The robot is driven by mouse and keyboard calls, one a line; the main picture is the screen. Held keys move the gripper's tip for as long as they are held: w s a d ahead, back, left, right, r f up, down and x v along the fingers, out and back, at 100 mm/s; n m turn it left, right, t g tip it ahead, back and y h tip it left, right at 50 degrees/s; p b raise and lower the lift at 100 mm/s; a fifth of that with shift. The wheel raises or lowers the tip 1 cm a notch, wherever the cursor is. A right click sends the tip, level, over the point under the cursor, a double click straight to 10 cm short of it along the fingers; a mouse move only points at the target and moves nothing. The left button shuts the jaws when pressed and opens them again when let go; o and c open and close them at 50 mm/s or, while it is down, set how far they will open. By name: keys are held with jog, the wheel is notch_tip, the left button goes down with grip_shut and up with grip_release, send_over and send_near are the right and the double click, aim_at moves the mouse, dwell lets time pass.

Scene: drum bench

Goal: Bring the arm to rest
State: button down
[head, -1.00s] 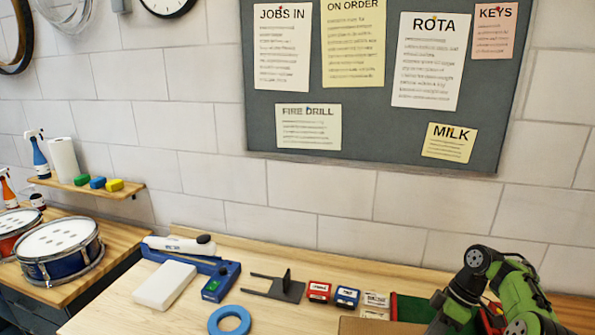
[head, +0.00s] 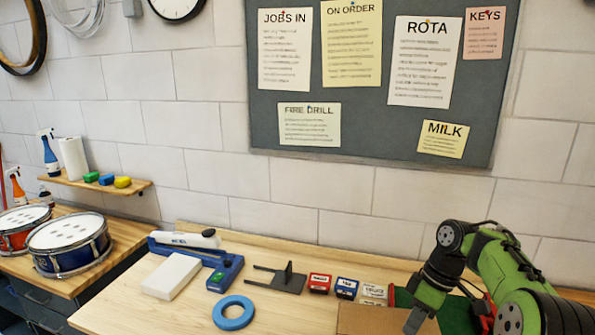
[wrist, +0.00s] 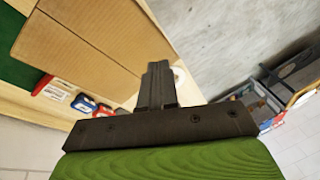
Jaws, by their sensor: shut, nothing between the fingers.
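My gripper (head: 414,320) is at the lower right of the head view, at the end of my green and black arm. It hangs in front of the bench, beside a brown cardboard box (head: 375,320). In the wrist view my gripper (wrist: 158,72) is shut, its dark fingers together with nothing between them. The cardboard box (wrist: 85,50) shows to the left of the fingers there. The gripper looks apart from the box, though the exact gap is hard to tell.
The wooden bench (head: 120,315) holds a white block (head: 172,276), a blue tape roll (head: 233,312), a dark forked bracket (head: 285,278) and small labelled boxes (head: 319,283). Drums (head: 70,245) stand on the left bench. A noticeboard (head: 300,95) hangs on the wall.

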jog(key=s+a+r+m+t+h+b, duration=0.1)
jog(key=s+a+r+m+t+b, duration=0.15)
jog(key=s+a, duration=0.3)
jog(key=s+a+r+m+t+h+b, duration=0.1)
jog(key=s+a+r+m+h, duration=0.2)
jog(key=s, duration=0.4)
jog(key=s+f+m+t+b, duration=0.1)
jog(key=s+f+m, duration=0.1)
jog(key=s, duration=0.4)
jog(key=s+f+m+t+b, duration=0.1)
jog(key=s+f+m+t, duration=0.1)
jog(key=s, duration=0.5)
jog(key=shift+a+f+m+y, duration=0.25)
jog(key=shift+f+m+y, duration=0.05)
jog(key=shift+f+m, duration=0.15)
jog(key=shift+s, duration=0.1)
